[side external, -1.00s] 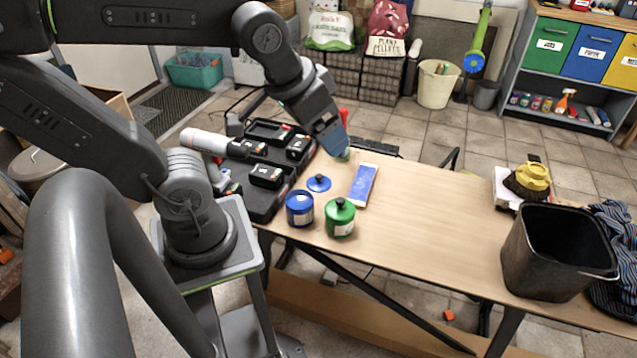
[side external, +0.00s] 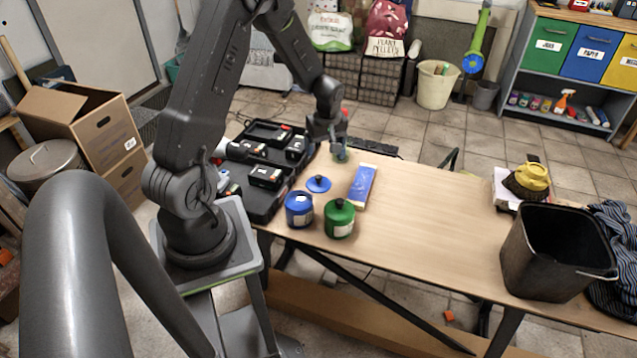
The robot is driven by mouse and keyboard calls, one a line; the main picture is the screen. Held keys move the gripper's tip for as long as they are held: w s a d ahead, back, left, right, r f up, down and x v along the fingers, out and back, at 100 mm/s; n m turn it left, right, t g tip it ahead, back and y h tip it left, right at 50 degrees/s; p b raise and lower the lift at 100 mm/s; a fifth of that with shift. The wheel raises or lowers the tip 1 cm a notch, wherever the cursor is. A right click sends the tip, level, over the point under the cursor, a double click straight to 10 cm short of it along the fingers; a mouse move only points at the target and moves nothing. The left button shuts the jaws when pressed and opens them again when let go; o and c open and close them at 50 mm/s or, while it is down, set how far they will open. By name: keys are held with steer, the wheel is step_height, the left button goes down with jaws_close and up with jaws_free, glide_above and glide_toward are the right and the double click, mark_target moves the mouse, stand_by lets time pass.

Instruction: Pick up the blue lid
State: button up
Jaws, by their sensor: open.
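The blue lid (side external: 318,184) lies flat on the wooden table (side external: 430,215), its dark knob facing up. The open blue jar (side external: 299,209) stands just in front of it. A green jar (side external: 339,219) with its green lid on stands to the right of the blue jar. My gripper (side external: 341,156) is open, pointing down near the table's back edge, behind and to the right of the blue lid and apart from it. The fingers are small in this view, and nothing shows clearly between them.
A blue-and-white box (side external: 362,185) lies right of the lid. A black tool case (side external: 262,205) with batteries is on the left. A black bin (side external: 558,252) and a yellow-topped object (side external: 530,180) stand at the right. The middle of the table is clear.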

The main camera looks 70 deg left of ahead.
mark_target(319, 177)
steer(key=a+f, duration=0.1)
steer(key=f, duration=0.4)
steer(key=a+f, duration=0.1)
steer(key=f, duration=0.8)
steer(key=shift+s+a+f, duration=0.25)
steer(key=shift+a+f, duration=0.1)
steer(key=shift+a, duration=0.05)
steer(key=shift+c, duration=0.2)
steer(key=c, duration=1.1)
steer(key=shift+s, duration=0.1)
